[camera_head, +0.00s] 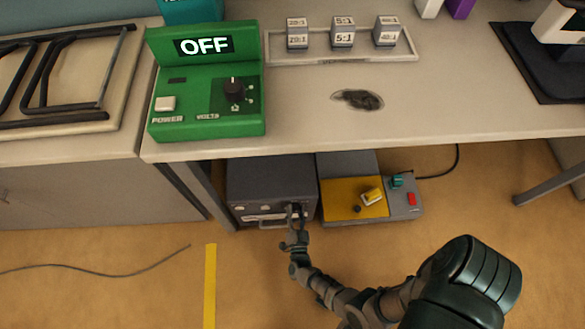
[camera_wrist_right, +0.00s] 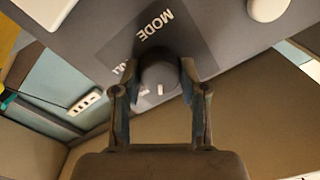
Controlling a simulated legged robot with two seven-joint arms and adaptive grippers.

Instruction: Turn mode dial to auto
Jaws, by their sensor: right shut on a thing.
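The dark grey box (camera_head: 268,178) sits on the floor under the table, with controls on its front face. In the right wrist view its panel has the upside-down word MODE beside a round dark mode dial (camera_wrist_right: 158,70). A white pointer mark shows on the dial's lower side in that view. My right gripper (camera_head: 297,216) reaches the box's front right part. In the wrist view its two fingers (camera_wrist_right: 158,86) are closed on the dial, one on each side. Smaller lettering beside the dial is partly hidden, so I cannot read the setting. My left gripper is not in view.
A yellow and grey unit (camera_head: 343,198) with knobs and a red button stands right of the box. The table (camera_head: 460,95) above holds a green device (camera_head: 208,128) reading OFF and a tray of number blocks. The table leg (camera_head: 205,195) is close left of the box.

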